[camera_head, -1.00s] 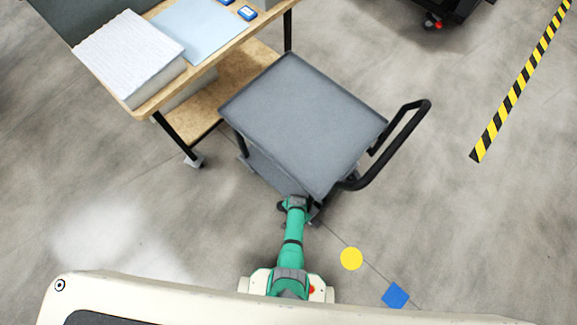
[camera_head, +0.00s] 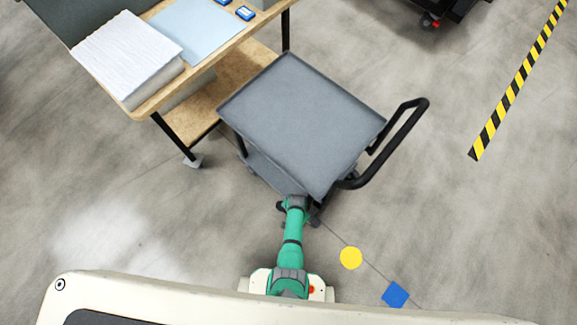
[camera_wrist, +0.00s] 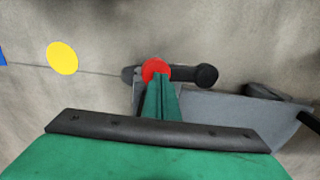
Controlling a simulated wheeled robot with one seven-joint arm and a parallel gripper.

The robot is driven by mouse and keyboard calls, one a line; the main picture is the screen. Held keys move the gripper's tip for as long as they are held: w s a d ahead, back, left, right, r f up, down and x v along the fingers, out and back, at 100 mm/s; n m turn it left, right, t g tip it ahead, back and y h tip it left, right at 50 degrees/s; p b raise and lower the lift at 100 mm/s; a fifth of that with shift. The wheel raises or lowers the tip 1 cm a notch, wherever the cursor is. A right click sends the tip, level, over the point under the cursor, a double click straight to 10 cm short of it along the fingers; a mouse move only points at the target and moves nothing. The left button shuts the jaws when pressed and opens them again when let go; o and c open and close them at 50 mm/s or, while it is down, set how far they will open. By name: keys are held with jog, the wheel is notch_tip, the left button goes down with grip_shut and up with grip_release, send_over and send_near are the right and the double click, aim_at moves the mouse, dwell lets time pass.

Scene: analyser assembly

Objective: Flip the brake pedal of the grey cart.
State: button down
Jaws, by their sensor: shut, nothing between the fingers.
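The grey cart (camera_head: 300,120) stands beside the workbench, its black handle (camera_head: 405,140) on the right. In the wrist view the cart's lower deck (camera_wrist: 235,112) shows at the right. A round red brake pedal (camera_wrist: 156,69) sits by a black caster wheel (camera_wrist: 206,75) near the cart's corner. My gripper (camera_wrist: 160,88) is shut and empty, its fingertips overlapping the lower edge of the red pedal. I cannot tell whether they touch it. In the head view my arm (camera_head: 292,240) reaches the cart's near corner, where the pedal is hidden.
A wooden workbench (camera_head: 165,95) with a white stack (camera_head: 125,55) stands at the upper left. A yellow disc (camera_head: 350,258) and a blue square (camera_head: 395,294) mark the floor. Striped tape (camera_head: 510,95) lies at the right. The floor right of the cart is clear.

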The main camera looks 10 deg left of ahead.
jog(key=shift+f, duration=1.2)
dwell(0.8)
jog(key=shift+r, duration=0.1)
jog(key=shift+w+a+r, duration=0.1)
jog(key=shift+r, duration=3.3)
